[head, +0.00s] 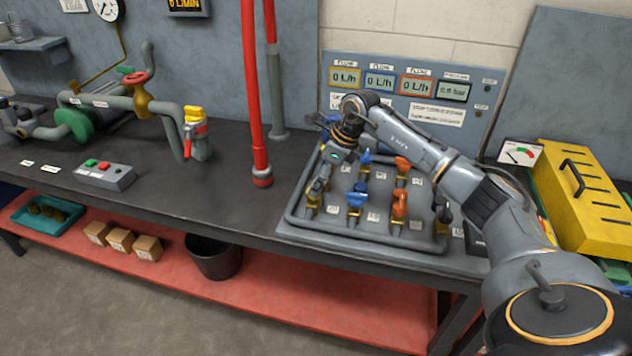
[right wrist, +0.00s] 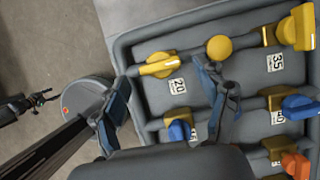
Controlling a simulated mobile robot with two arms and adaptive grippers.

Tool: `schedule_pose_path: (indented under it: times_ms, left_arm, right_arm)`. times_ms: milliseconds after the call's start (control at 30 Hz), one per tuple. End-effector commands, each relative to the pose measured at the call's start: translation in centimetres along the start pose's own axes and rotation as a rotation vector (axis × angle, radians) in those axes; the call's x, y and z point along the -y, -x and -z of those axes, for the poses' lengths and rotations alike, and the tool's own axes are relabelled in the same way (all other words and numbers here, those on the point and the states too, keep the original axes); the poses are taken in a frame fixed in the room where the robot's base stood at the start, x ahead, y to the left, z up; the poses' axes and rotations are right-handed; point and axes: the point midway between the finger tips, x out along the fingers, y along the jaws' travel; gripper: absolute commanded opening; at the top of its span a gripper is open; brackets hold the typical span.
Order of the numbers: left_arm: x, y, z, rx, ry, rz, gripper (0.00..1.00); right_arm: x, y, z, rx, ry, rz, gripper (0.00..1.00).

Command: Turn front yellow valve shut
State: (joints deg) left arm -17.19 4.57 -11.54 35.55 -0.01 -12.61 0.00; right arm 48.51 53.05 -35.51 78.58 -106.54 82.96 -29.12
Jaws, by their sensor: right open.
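The front yellow valve (right wrist: 160,65), above a label reading 20, lies near the left end of its pipe in the right wrist view. Its handle lies roughly along the pipe. My right gripper (right wrist: 170,98) is open, its fingers apart and just below this valve in that view. Nothing is between the fingertips. In the head view my right gripper (head: 322,180) hangs over the panel's left column and largely hides this valve. My left gripper is outside the head view; a dark gripper-like shape (right wrist: 28,105) at the left of the wrist view appears to be it.
A second yellow valve (right wrist: 298,28) is labelled 35, beyond a round yellow knob (right wrist: 219,47). Blue (head: 356,196) and orange (head: 399,204) valves stand close on the right. The raised panel rim (head: 330,240) surrounds them. A red pipe (head: 254,90) stands left.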

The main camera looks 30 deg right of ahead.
Motion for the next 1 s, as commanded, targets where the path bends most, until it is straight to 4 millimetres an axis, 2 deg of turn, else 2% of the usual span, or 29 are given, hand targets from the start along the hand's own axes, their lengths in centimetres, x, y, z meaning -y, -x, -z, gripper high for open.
schedule_pose_path:
  times_ms: [200, 533, 567, 800, 1000]
  left_arm:
    - [0.0, 0.4, 0.0, 0.000, 0.000, 0.000, 0.56]
    - [0.1, 0.4, 0.0, 0.000, 0.001, 0.001, 0.56]
    - [0.1, 0.4, 0.0, 0.000, 0.001, 0.001, 0.56]
    - [0.1, 0.4, 0.0, 0.001, 0.002, 0.001, 0.56]
    - [0.1, 0.4, 0.0, 0.001, 0.002, 0.001, 0.56]
  right_arm:
    - [0.0, -2.2, -0.1, 0.002, -0.001, -0.001, 0.74]
    - [0.0, -2.6, 0.0, 0.001, -0.001, 0.000, 0.74]
    - [0.0, -2.6, 0.0, 0.001, -0.001, 0.000, 0.69]
    - [0.0, -2.6, 0.0, 0.001, 0.000, 0.000, 0.21]
    - [0.0, -2.6, 0.0, 0.001, -0.006, 0.002, 0.19]
